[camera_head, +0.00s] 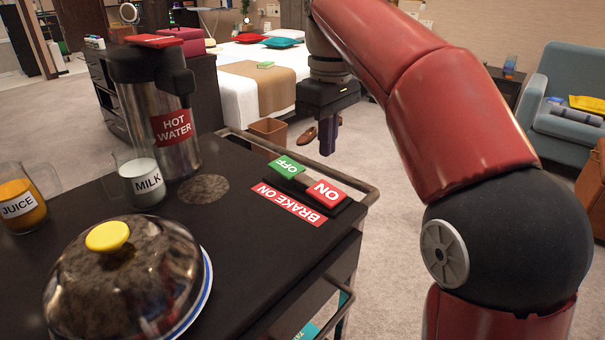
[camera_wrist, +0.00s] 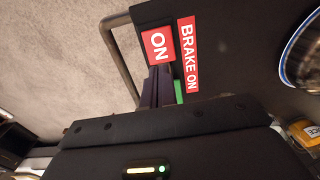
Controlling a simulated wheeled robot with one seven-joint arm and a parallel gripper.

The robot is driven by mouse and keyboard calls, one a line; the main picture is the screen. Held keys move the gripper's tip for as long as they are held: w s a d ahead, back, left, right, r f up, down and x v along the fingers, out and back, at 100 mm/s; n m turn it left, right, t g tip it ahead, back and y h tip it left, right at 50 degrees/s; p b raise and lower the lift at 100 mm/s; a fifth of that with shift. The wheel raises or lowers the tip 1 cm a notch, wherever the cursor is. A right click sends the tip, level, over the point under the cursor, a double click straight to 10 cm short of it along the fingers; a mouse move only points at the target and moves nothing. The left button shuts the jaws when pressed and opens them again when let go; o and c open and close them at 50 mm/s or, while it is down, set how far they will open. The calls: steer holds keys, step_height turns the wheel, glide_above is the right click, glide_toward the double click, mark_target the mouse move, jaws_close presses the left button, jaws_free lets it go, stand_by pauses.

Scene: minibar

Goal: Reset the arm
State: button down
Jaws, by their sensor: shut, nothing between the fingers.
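My gripper (camera_head: 328,138) hangs from my red arm, pointing down with its fingers together and nothing between them. In the head view it is above and just behind the brake switch at the cart's far right corner. It appears apart from the switch, though the exact gap is hard to tell. In the wrist view the dark fingers (camera_wrist: 155,90) partly cover the green side of the switch. The switch has a green OFF pad (camera_head: 287,166) and a red ON pad (camera_head: 327,193). The ON pad (camera_wrist: 158,46) also shows in the wrist view.
The dark cart (camera_head: 235,245) carries a hot water flask (camera_head: 172,125), a milk jug (camera_head: 140,185), a juice jug (camera_head: 22,205) and a domed plate (camera_head: 125,280). A metal rail (camera_head: 350,183) edges its right side. A bed (camera_head: 250,85) and blue armchair (camera_head: 570,85) stand beyond open carpet.

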steer(key=s+d+f+m+t, duration=0.2)
steer(key=s+d+f+m, duration=0.3)
steer(key=s+d+f, duration=0.2)
steer(key=s+d+f+m+t, duration=0.3)
steer(key=s+d+f+m, duration=0.2)
steer(key=s+f, duration=0.5)
steer(key=s+d, duration=0.1)
steer(key=s, duration=0.2)
steer(key=shift+d+f+t, duration=0.3)
steer(key=shift+d+f, duration=0.05)
steer(key=shift+d, duration=0.05)
